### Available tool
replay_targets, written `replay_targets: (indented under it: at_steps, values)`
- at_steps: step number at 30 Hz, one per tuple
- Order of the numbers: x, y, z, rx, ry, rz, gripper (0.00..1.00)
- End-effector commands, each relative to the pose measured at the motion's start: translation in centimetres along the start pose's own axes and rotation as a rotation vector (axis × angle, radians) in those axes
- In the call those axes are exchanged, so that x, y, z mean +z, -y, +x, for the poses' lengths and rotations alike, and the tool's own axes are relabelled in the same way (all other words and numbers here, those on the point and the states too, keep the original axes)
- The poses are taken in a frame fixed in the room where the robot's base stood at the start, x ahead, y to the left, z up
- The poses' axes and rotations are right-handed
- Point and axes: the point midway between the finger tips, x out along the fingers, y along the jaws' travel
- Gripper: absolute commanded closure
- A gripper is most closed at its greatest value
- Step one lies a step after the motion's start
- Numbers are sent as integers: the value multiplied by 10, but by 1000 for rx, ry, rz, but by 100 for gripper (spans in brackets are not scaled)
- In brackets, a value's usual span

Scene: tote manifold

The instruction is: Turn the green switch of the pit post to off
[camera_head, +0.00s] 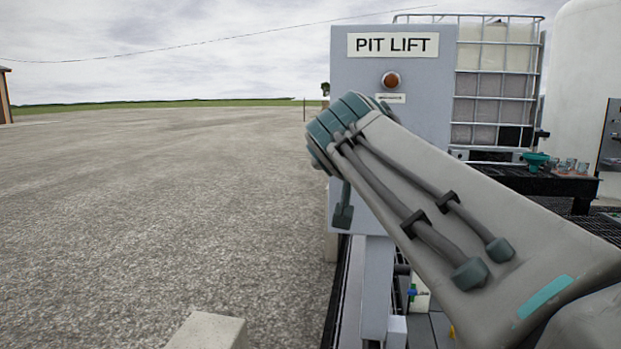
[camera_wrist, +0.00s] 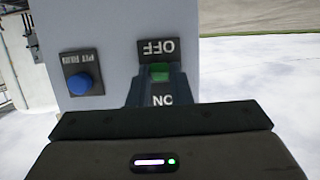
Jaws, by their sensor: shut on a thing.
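The pit post (camera_head: 380,65) is a grey panel with a "PIT LIFT" sign in the head view. My arm crosses in front of it, hiding the switch and my gripper there. In the wrist view, which shows the labels upside down, the green switch (camera_wrist: 160,70) lies between the "OFF" label (camera_wrist: 158,49) and the "ON" label (camera_wrist: 162,100). My gripper (camera_wrist: 160,79) is at the panel with its dark fingers closed on the switch, one on each side. They hide part of it, so its exact angle is hard to tell.
A blue push button (camera_wrist: 80,85) on a dark plate is beside the switch in the wrist view. A red-brown lamp (camera_head: 391,80) is under the sign. A caged tank (camera_head: 498,80) and a dark bench (camera_head: 540,183) stand right of the post. Open gravel (camera_head: 150,200) lies left.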

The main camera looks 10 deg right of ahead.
Motion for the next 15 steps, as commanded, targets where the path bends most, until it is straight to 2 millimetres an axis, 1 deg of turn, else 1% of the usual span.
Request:
replay_targets:
  at_steps: [1,15]
  values:
    - [4,0,1,0,-7,0,100]
    - [2,1,1,-1,-30,0,100]
